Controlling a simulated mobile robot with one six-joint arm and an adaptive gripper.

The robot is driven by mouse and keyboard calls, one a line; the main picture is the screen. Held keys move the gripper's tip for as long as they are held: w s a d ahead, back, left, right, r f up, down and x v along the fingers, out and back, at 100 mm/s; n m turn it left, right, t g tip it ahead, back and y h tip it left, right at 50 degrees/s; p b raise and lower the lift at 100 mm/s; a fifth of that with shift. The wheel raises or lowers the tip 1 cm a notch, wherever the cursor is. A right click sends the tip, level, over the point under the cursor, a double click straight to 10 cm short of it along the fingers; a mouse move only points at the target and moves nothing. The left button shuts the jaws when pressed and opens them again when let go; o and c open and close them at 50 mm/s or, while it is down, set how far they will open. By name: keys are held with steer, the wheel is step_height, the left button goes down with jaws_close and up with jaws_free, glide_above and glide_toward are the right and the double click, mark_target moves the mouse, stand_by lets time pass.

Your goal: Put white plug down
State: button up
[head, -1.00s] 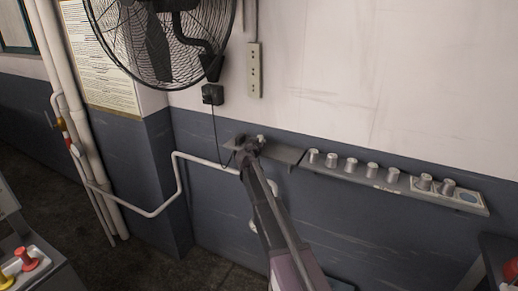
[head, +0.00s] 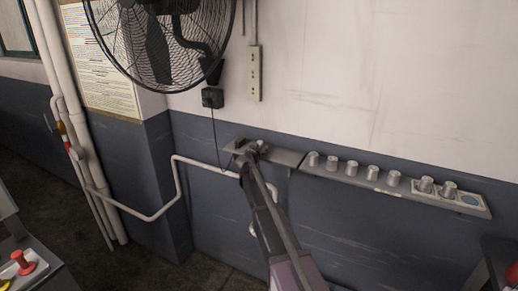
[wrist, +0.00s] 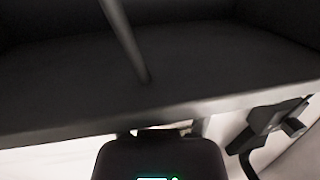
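My gripper (head: 251,153) is at the left part of the grey wall shelf (head: 284,156), seen from behind and small in the head view. A small pale bit (head: 263,147) shows just beside its tip; it may be the white plug, but it is too small to be sure. In the wrist view the dark gripper body (wrist: 160,158) with a cyan light fills the bottom. A dark, blurred surface crosses above it and hides the fingertips. I cannot tell whether the fingers are open or shut, or whether they hold the plug.
Several metal cups (head: 372,172) line the shelf's right part. A black box (head: 212,97) with a hanging cord is on the wall below the fan (head: 165,40). A socket strip (head: 255,72) is beside it. A white pipe (head: 177,185) runs left of my gripper.

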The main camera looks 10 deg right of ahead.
steer(key=shift+r, duration=0.15)
steer(key=shift+s+a, duration=0.1)
steer(key=shift+s, duration=0.1)
steer(key=p+v, duration=0.2)
steer(key=v, duration=0.9)
steer(key=shift+s+a, duration=0.15)
steer(key=shift+s, duration=0.15)
stand_by(0.4)
steer(key=s+d+f+g, duration=0.4)
steer(key=s+f, duration=0.1)
steer(key=s, duration=0.3)
steer(key=s+d+f+g, duration=0.4)
steer(key=s+d+f, duration=0.1)
steer(key=s, duration=0.3)
steer(key=s+a+f+n+g+y, duration=0.2)
steer(key=s+f+g+y, duration=0.1)
steer(key=s, duration=0.6)
steer(key=s+a+f+n+g+y, duration=0.2)
steer(key=s+n+g+y, duration=0.1)
steer(key=s, duration=0.6)
steer(key=shift+s+f+g+y, duration=0.3)
steer(key=shift+s+f+y, duration=0.05)
steer(key=shift+f+y, duration=0.05)
